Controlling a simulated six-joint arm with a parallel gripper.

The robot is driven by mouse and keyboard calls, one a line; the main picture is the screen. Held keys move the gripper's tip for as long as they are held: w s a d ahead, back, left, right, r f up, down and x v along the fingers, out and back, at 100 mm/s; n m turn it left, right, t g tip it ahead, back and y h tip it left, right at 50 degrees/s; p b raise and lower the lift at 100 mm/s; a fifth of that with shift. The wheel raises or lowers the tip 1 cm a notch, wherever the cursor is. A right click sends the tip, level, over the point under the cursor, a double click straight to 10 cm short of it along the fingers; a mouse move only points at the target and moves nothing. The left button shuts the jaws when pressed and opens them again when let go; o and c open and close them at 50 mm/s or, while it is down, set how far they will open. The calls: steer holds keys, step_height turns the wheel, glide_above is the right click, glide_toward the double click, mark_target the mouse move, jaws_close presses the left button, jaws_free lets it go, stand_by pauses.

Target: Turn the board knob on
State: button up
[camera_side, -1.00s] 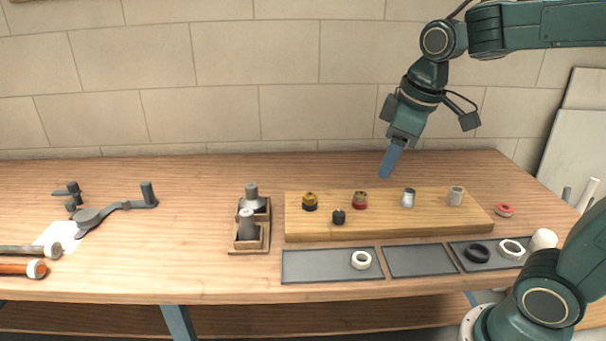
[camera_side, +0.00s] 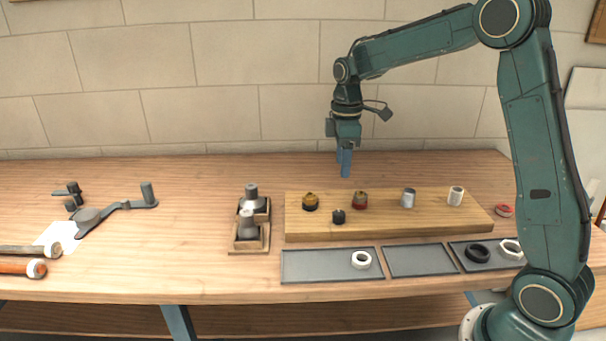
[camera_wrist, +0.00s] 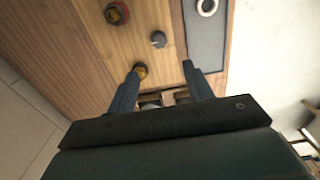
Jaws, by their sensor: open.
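The board knob (camera_side: 338,215) is a small dark round knob near the front edge of the wooden board (camera_side: 400,228). In the wrist view the knob (camera_wrist: 158,39) shows a pale pointer line on its top. My gripper (camera_side: 344,163) points down above and behind the board in the side view, apart from the knob. In the wrist view my gripper (camera_wrist: 160,73) has its two fingers spread with nothing between them. The knob appears beyond the fingertips there.
A brass-topped fitting (camera_side: 310,201) and a red-based fitting (camera_side: 360,200) flank the knob, with grey cylinders (camera_side: 408,197) (camera_side: 455,195) to the right. Trays (camera_side: 320,266) line the front. A wooden holder (camera_side: 236,247) with metal parts stands left of the board.

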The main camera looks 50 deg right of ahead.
mark_target(339, 212)
steer(key=shift+w+d+f, duration=0.1)
steer(key=shift+w+f, duration=0.05)
steer(key=shift+f, duration=0.1)
steer(key=shift+f, duration=6.8)
steer(key=shift+c, duration=0.4)
steer(key=c, duration=0.9)
